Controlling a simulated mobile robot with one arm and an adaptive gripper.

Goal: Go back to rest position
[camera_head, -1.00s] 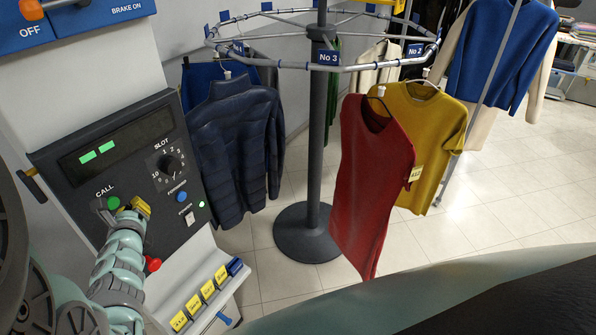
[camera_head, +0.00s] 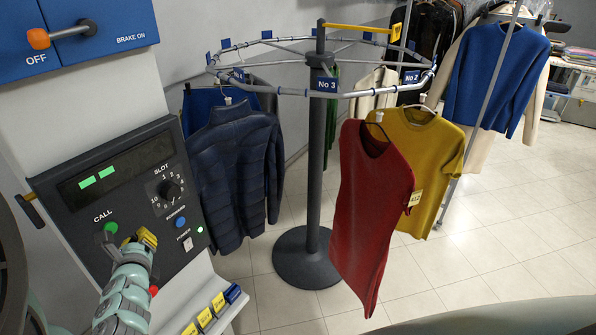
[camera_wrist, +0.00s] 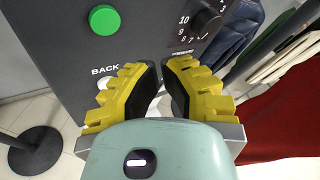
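My gripper (camera_head: 146,239) is at the lower left of the head view, in front of the dark control panel (camera_head: 72,208), just right of the green CALL button (camera_head: 110,228). In the wrist view the fingertips (camera_wrist: 160,65) nearly meet, with a small gap between the black pads. The wrist view shows the green button (camera_wrist: 104,20) ahead to the left, and the left finger partly covers the white BACK button (camera_wrist: 104,82). I cannot tell whether the fingers touch the panel.
A round garment rail (camera_head: 240,82) on a dark stand (camera_head: 308,262) carries a navy jacket (camera_head: 238,175), a red garment (camera_head: 368,220) and a yellow shirt (camera_head: 425,160). A blue sweater (camera_head: 495,75) hangs farther right. Yellow tags (camera_head: 204,317) line the ledge below the panel. The right floor is clear.

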